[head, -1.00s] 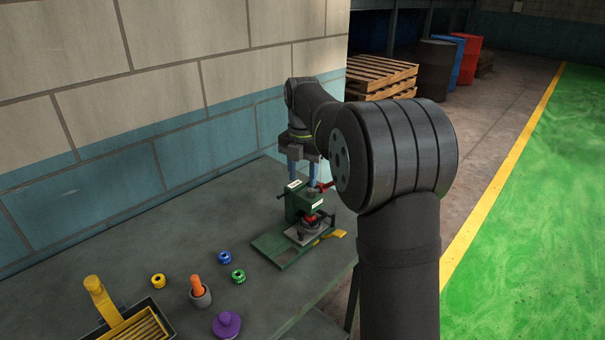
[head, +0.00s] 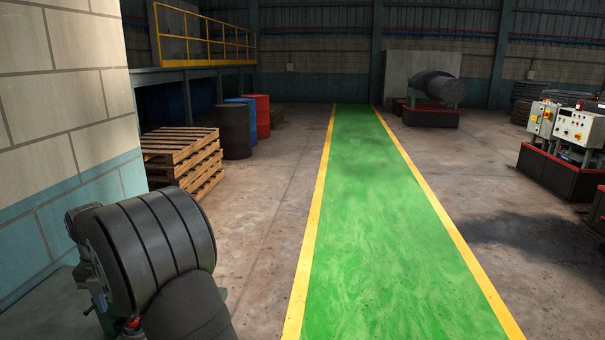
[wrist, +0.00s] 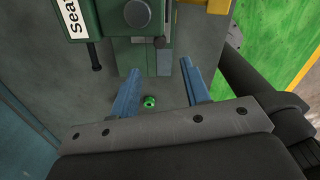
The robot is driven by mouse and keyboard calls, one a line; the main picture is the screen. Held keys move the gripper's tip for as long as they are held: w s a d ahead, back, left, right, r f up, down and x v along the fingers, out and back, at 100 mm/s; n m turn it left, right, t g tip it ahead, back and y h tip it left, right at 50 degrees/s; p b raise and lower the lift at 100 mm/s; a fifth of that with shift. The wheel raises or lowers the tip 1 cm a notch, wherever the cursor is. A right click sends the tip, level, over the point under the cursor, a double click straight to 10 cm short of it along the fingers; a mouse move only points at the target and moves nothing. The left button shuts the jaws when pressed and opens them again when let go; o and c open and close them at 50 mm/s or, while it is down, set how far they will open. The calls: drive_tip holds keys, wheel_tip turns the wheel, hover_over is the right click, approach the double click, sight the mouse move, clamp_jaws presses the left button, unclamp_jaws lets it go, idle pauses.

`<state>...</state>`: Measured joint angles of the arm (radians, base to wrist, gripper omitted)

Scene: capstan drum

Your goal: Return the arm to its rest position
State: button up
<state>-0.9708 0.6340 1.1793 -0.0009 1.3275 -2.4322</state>
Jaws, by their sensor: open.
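My gripper (wrist: 159,67) shows in the wrist view with its two blue fingers apart and nothing between the tips. The green bench fixture (wrist: 105,20), with a partly cut-off white label, stands beyond the fingertips at the top of that view. A small green ring (wrist: 149,102) appears between the fingers, on the grey bench (wrist: 60,90) below. In the head view my arm fills the lower left corner and hides most of the fixture and bench. My gripper's fingers cannot be made out there.
A tiled wall (head: 60,90) rises at the left. Wooden pallets (head: 182,155) and drums (head: 236,130) stand behind my arm. A green walkway (head: 365,200) with yellow edges runs clear down the middle. Control boxes (head: 578,128) stand at the far right.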

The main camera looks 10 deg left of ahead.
sight(126, 339)
wheel_tip(126, 339, down, 11)
drive_tip(key=shift+r, duration=0.15)
drive_tip(key=shift+r, duration=0.1)
idle(0.3)
wheel_tip(126, 339, up, 18)
drive_tip(key=f, duration=1.2)
drive_tip(key=s+f, duration=0.1)
drive_tip(key=f, duration=0.5)
drive_tip(key=shift+f, duration=0.1)
drive_tip(key=s, duration=0.8)
drive_tip(key=shift+s, duration=0.2)
drive_tip(key=d+r+m+t+y, duration=0.1)
drive_tip(key=d+r, duration=0.1)
drive_tip(key=r, duration=0.7)
drive_tip(key=d+r+m+y, duration=0.1)
drive_tip(key=d+r+y, duration=0.1)
drive_tip(key=r, duration=0.7)
drive_tip(key=shift+s+d+r+m+t, duration=0.25)
drive_tip(key=shift+s+r+m+t, duration=0.05)
drive_tip(key=shift+r+t, duration=0.1)
